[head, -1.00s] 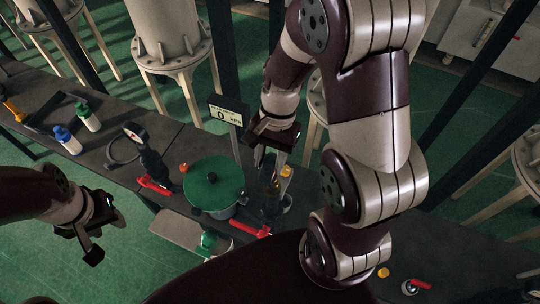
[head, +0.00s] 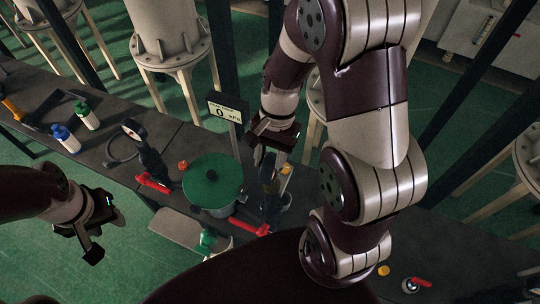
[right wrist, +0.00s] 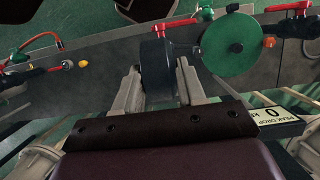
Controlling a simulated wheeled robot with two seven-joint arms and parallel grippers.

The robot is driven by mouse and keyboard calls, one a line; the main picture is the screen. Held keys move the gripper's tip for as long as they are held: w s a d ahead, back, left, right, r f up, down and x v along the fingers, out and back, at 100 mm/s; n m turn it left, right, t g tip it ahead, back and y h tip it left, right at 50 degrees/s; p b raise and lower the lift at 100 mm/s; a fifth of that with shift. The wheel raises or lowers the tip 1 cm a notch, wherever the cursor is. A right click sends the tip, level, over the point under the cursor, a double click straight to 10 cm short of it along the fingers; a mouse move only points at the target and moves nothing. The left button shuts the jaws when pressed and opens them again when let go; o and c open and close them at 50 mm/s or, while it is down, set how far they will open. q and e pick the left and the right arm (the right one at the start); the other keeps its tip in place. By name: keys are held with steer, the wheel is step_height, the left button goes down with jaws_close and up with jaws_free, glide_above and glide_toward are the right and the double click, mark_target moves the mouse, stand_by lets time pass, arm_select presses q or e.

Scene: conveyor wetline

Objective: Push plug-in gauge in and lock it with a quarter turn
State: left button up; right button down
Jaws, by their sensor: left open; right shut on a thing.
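My right gripper (head: 270,150) points down over the bench, right of the green-lidded pot. It is shut on a dark round-bodied thing, which I take to be the plug-in gauge (right wrist: 157,68); in the right wrist view it sits between the two pale fingers. In the head view its dark body (head: 267,172) shows just below the fingers. Its dial face and lower end cannot be made out, so I cannot tell whether it is seated. A red lever (head: 250,228) lies at the foot of this spot. My left gripper (head: 90,226) is open and empty, off the bench's near side.
The green-lidded pot (head: 212,182) stands close left of the held thing. A dial gauge (head: 133,130) on a dark stand with a red lever (head: 152,183) is further left. Bottles (head: 66,138) stand at the left. A display (head: 225,110) reading 0 rises behind.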

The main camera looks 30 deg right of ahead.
steer(key=shift+f, duration=0.4)
steer(key=c, duration=0.6)
jaws_free()
steer(key=shift+o, duration=0.2)
steer(key=shift+w+r+b, duration=0.15)
steer(key=shift+r+b, duration=0.1)
steer(key=shift+b, duration=0.1)
steer(key=b+v, duration=0.1)
steer(key=v, duration=0.2)
steer(key=shift+w+d+r, duration=0.1)
steer(key=shift+r, duration=0.05)
steer(key=p+v, duration=0.1)
steer(key=v, duration=0.1)
steer(key=p+v, duration=0.1)
steer(key=v, duration=0.1)
steer(key=shift+s+p, duration=0.2)
steer(key=shift+p, duration=0.2)
steer(key=shift+w, duration=0.1)
